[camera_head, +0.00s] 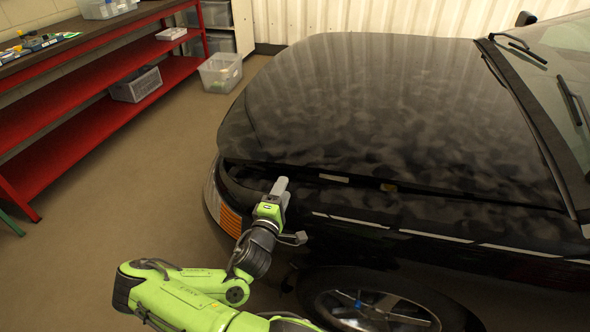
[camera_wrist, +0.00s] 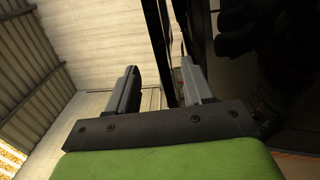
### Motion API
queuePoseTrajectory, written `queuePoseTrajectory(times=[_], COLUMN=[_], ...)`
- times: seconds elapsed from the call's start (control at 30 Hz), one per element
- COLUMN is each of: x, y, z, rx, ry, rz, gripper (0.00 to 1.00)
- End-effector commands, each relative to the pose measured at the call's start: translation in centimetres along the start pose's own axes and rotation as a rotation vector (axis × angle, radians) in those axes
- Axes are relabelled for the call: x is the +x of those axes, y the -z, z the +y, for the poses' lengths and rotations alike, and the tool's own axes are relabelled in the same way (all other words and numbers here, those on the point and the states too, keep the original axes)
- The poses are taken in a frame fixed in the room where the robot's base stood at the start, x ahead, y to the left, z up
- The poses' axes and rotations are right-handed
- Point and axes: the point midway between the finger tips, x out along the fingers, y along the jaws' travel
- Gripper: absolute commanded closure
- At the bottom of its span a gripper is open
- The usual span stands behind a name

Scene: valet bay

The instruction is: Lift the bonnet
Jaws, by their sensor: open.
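The black bonnet (camera_head: 370,100) of the car stands slightly raised, with a narrow dark gap between its near side edge and the wing (camera_head: 350,210). My gripper (camera_head: 281,185) is at that edge, close to the front corner above the orange lamp. In the wrist view my gripper (camera_wrist: 160,68) has its two grey fingers apart. A dark edge (camera_wrist: 161,45), seemingly the bonnet's, runs up between the fingers, nearer the right one. I cannot tell whether either finger touches it.
A red shelf bench (camera_head: 85,90) with several small items stands at the left. Clear bins (camera_head: 220,72) stand at the back. The car's windscreen (camera_head: 560,70) is at the right and its front wheel (camera_head: 370,305) is below. The floor (camera_head: 130,185) between bench and car is clear.

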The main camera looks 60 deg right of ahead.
Motion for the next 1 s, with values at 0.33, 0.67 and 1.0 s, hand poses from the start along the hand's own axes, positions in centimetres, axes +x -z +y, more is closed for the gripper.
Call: queuePoseTrajectory(times=[0.33,0.67,1.0], x=[8.8,11.9,11.8], y=[-0.1,0.0,0.0], z=[0.4,0.3,0.3], rx=[0.008,0.001,0.001], ry=[-0.004,-0.002,-0.001], rz=[-0.001,0.001,0.0], gripper=[0.49,0.49,0.77])
